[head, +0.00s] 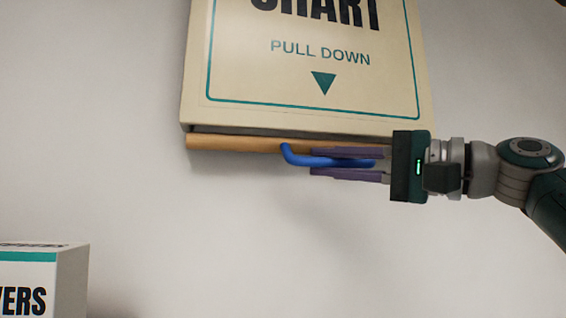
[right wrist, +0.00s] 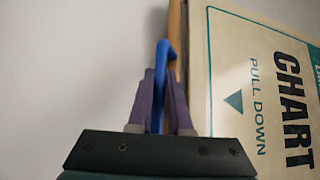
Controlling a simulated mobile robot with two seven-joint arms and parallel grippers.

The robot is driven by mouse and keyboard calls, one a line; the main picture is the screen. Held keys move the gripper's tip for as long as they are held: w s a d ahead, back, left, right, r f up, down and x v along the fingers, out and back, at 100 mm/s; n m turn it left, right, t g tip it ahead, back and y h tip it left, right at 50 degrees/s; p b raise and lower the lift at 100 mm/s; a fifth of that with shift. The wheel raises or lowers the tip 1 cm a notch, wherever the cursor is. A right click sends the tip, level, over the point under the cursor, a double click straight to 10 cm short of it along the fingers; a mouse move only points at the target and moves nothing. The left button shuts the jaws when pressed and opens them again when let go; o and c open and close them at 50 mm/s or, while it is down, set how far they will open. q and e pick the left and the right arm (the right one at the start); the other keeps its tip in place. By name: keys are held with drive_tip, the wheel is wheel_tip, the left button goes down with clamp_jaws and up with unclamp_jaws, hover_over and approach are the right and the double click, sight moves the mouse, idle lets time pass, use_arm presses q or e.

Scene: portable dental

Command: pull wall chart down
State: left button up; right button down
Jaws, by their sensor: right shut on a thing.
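The wall chart's cream case (head: 300,60) hangs on the wall, with "CHART", "PULL DOWN" and a teal down arrow on its face. A wooden rod (head: 230,143) runs along its bottom edge. A blue hooked handle (head: 292,155) is at the rod. My right gripper (head: 315,162) comes in from the right, its purple fingers shut on the blue handle, just below the rod. In the right wrist view the blue handle (right wrist: 163,65) stands between the fingers, beside the case (right wrist: 225,60). How the handle joins the rod is hidden. My left gripper is out of view.
A white box (head: 30,285) with a teal stripe and lettering ending in "VERS" stands at the lower left. The wall (head: 220,230) below the chart is bare, with free room there.

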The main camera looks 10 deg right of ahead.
wheel_tip(320, 180, down, 36)
drive_tip(key=b, duration=3.3)
drive_tip(key=shift+f, duration=0.2)
drive_tip(key=c, duration=0.8)
unclamp_jaws()
drive_tip(key=shift+c, duration=0.2)
drive_tip(key=b+v, duration=0.4)
drive_tip(key=v, duration=0.6)
